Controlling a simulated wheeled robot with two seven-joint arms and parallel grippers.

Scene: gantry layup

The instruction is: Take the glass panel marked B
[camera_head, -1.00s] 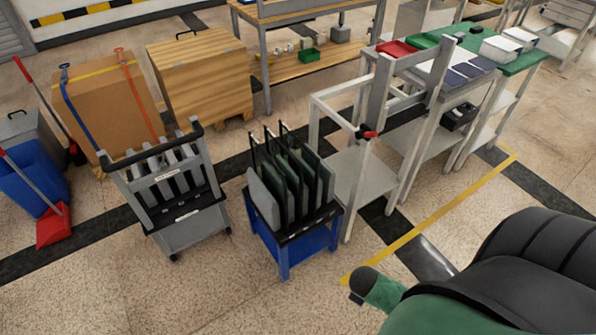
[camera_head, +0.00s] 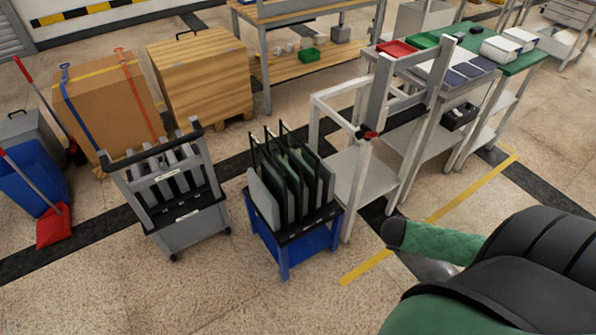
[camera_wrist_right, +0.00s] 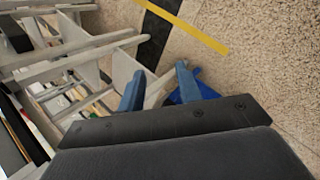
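Several dark panels (camera_head: 290,182) stand upright in slots of a blue-legged rack (camera_head: 308,243) in the middle of the head view. Several more panel-like plates stand in a grey wheeled cart (camera_head: 185,232) to its left. No letter B can be read on any panel. My right gripper shows in the right wrist view, its two blue fingers (camera_wrist_right: 162,88) spread apart with nothing between them. A small bit of the blue rack (camera_wrist_right: 190,90) shows beyond the fingers. The head view shows a green and black part of my arm at lower right, without fingers. My left gripper is in neither view.
A grey frame stand (camera_head: 350,160) with a red-and-black clamp (camera_head: 368,135) stands right of the rack. Behind it is a green-topped table (camera_head: 515,62). A cardboard box (camera_head: 115,105) and wooden crate (camera_head: 200,80) stand behind the cart. The front floor is clear.

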